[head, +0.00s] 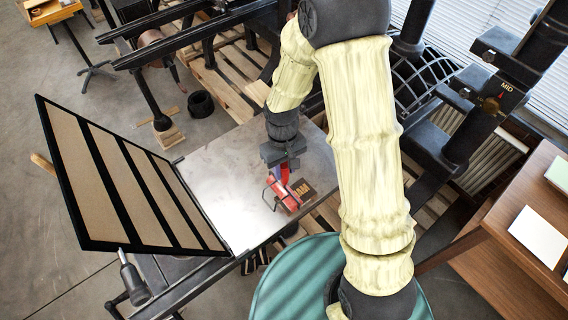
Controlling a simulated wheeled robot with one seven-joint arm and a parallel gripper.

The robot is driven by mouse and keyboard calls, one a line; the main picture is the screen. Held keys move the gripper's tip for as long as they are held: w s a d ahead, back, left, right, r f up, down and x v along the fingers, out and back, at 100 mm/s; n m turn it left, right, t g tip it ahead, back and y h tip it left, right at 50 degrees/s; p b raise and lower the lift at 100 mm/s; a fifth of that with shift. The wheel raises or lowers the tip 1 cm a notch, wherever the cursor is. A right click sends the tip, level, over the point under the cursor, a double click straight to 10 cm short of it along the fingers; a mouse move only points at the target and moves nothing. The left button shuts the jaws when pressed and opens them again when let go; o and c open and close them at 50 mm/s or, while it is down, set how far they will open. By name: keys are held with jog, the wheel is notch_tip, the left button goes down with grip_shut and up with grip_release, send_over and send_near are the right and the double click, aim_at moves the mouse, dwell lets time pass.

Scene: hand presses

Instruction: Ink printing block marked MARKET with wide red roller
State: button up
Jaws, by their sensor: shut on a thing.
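My gripper (284,172) is shut on the red roller (283,193) and points down over the pale metal bed of a press (226,180). The roller's red body and thin dark frame show below the fingers. A dark brown printing block (304,188) with a few light raised letters lies on the bed at the roller's right. The roller overlaps the block's left part in the picture; I cannot tell whether they touch. The letters are partly hidden and too small to read as a whole word.
A hinged black frame with tan panels (118,175) stands open at the bed's left edge. Black press rails (190,40) lie behind. A press column marked MID (490,95) stands at right. A wooden desk with white paper (540,238) is at far right. The bed's left part is clear.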

aim_at(284, 179)
jog(key=shift+w+f+b, duration=0.15)
jog(key=shift+f+b, duration=0.2)
jog(key=shift+f, duration=0.05)
jog(key=shift+f+b, duration=1.75)
jog(key=shift+f, duration=0.5)
jog(key=shift+f+b, duration=0.3)
jog(key=shift+f, duration=0.05)
jog(key=shift+w+d+f, duration=0.1)
jog(key=shift+w+d, duration=0.35)
jog(key=shift+d, duration=0.3)
jog(key=shift+w+d, duration=0.4)
jog(key=shift+d, duration=0.3)
jog(key=shift+p, duration=0.3)
jog(key=shift+w+d+p, duration=0.2)
jog(key=shift+w+d, duration=0.3)
jog(key=shift+d, duration=0.2)
jog(key=shift+w+d+p, duration=0.15)
jog(key=shift+w+d, duration=0.3)
jog(key=shift+d, duration=0.25)
